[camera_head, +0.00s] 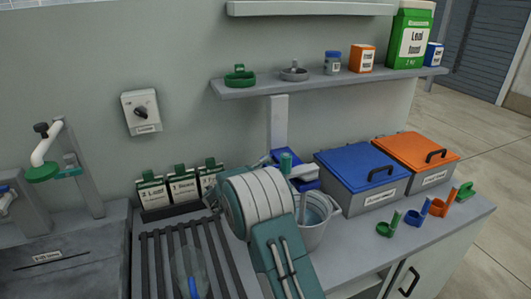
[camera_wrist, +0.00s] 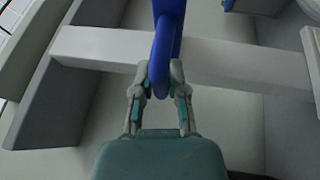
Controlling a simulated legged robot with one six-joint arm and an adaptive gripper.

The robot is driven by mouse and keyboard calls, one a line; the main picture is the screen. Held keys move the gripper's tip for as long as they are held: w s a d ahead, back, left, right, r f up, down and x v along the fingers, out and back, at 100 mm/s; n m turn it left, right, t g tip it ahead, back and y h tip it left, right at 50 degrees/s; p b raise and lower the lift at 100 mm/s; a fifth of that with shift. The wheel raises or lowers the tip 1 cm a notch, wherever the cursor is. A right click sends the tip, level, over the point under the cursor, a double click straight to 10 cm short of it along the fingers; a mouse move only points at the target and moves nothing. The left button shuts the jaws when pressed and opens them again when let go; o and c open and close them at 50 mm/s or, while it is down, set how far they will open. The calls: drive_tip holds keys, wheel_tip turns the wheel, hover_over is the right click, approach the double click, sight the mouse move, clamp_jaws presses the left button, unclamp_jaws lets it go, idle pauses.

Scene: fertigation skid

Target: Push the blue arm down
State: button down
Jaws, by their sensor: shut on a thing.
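In the wrist view the blue arm (camera_wrist: 168,28) comes down from the top edge and ends in a rounded loop. My gripper (camera_wrist: 161,72) is shut on this loop, with one finger on each side. In the head view a blue part (camera_head: 305,183) shows just behind my arm, beside a teal upright piece. My own arm hides most of that spot, so the fingers and their contact cannot be made out there.
A grey bucket (camera_head: 316,218) stands close to my arm. A blue-lidded box (camera_head: 352,165) and an orange-lidded box (camera_head: 418,150) stand to the right. A shelf (camera_head: 300,83) with small containers hangs above. A slatted rack (camera_head: 185,258) lies left of my arm.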

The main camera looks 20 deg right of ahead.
drive_tip(key=shift+a+f, duration=0.15)
drive_tip(key=shift+f, duration=0.5)
drive_tip(key=c, duration=0.6)
unclamp_jaws()
drive_tip(key=shift+c, duration=0.2)
drive_tip(key=shift+a, duration=0.15)
drive_tip(key=shift+a+r, duration=0.15)
drive_tip(key=shift+r, duration=0.05)
drive_tip(key=v, duration=1.2)
drive_tip(key=shift+f, duration=0.2)
